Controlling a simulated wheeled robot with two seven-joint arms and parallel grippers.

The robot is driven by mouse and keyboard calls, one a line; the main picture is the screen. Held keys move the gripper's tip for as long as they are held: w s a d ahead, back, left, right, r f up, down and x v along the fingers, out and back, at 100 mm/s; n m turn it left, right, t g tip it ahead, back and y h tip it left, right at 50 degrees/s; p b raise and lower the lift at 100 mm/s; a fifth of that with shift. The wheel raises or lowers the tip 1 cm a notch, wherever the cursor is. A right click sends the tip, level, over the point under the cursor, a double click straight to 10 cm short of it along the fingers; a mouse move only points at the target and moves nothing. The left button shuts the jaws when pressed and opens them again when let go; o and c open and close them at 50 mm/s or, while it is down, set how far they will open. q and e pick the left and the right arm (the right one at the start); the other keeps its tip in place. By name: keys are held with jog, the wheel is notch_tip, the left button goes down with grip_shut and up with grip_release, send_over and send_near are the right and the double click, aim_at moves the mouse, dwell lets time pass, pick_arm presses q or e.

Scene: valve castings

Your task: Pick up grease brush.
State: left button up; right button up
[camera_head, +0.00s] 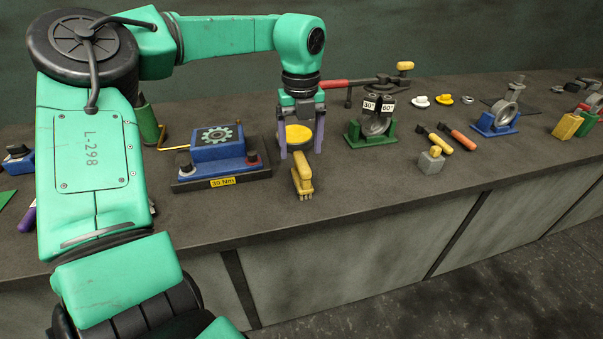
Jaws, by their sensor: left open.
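A yellow brush-like piece, which looks like the grease brush (303,181), lies on the grey bench (370,190) near its front edge, its pale toothed end towards me. My left gripper (301,154) points down over the bench with its two purple fingers apart. The brush's far end shows just below and between the fingertips. Nothing is held. I cannot tell whether the fingers touch the bench. My right gripper is not in view.
A yellow disc (298,134) shows behind and between the fingers. A blue torque block (218,153) stands close on the left. A green stand (370,132) with a grey casting is at right, with a red-handled bar (350,83) behind. The bench front right of the brush is clear.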

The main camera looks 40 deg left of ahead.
aim_at(301, 161)
pick_arm(q)
jog(key=f, duration=0.3)
jog(key=shift+w+a+f, duration=0.15)
jog(key=shift+w+f, duration=0.15)
jog(key=shift+f, duration=0.05)
notch_tip(301, 161, down, 5)
jog(key=shift+f+p, duration=0.1)
jog(key=shift+p, duration=0.75)
jog(key=shift+w+f, duration=0.15)
jog(key=shift+f, duration=0.05)
jog(key=c, duration=1.2)
grip_shut()
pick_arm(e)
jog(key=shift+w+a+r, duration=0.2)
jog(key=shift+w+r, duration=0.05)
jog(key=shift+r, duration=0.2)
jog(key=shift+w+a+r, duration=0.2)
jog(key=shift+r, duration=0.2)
